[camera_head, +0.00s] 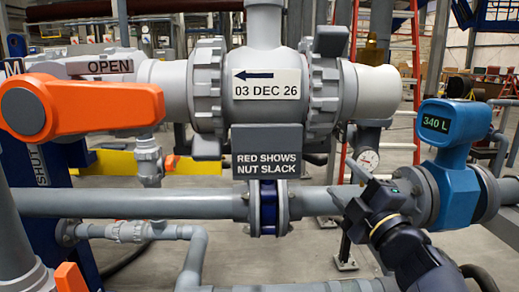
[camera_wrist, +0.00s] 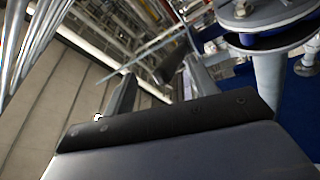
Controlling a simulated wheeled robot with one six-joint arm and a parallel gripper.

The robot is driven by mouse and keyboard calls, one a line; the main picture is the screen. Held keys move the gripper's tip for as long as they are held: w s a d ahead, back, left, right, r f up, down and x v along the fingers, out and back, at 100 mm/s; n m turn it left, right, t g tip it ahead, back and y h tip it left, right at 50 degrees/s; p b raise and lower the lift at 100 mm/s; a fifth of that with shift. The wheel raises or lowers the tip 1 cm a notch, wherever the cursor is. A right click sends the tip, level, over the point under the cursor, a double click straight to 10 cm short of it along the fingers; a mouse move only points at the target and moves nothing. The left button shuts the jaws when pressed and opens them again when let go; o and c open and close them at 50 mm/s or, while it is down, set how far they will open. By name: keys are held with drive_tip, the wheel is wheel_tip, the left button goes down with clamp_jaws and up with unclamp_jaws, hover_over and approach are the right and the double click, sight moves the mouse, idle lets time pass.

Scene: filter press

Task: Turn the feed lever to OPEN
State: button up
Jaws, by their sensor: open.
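A large orange lever (camera_head: 95,103) is at the left of the head view, its round dark-capped pivot at the left end. Its handle points right, nearly level, just below the OPEN label (camera_head: 110,67). The SHUT label (camera_head: 42,167) runs vertically below the pivot. No readable plate names this lever as the feed lever. My gripper (camera_head: 345,182) is right of centre in front of the lower grey pipe, well apart from the lever. It is open, with nothing seen between its fingers; it also shows in the wrist view (camera_wrist: 155,80). The lever does not show clearly in the wrist view.
A second orange handle (camera_head: 70,278) is partly visible at bottom left. A blue meter (camera_head: 452,150) reading 340 L stands close right of my gripper. A date plate (camera_head: 261,84) and a RED SHOWS NUT SLACK plate (camera_head: 265,164) are at centre. Pipes (camera_head: 130,204) cross below the lever.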

sight(313, 157)
drive_tip(key=n+y, duration=0.2)
drive_tip(key=n, duration=0.1)
drive_tip(key=a+n, duration=0.1)
drive_tip(key=shift+s+r+n+g+y, duration=0.25)
drive_tip(key=shift+s+n+g+y, duration=0.05)
drive_tip(key=shift+g+y, duration=0.1)
drive_tip(key=shift+w+a+r+n+y, duration=0.2)
drive_tip(key=shift+a+n+y, duration=0.15)
drive_tip(key=shift+n, duration=0.25)
drive_tip(key=x, duration=0.8)
drive_tip(key=shift+w+a+f+p, duration=0.1)
drive_tip(key=shift+w+p, duration=0.05)
drive_tip(key=shift+p, duration=0.15)
drive_tip(key=shift+c, duration=0.5)
drive_tip(key=c, duration=0.6)
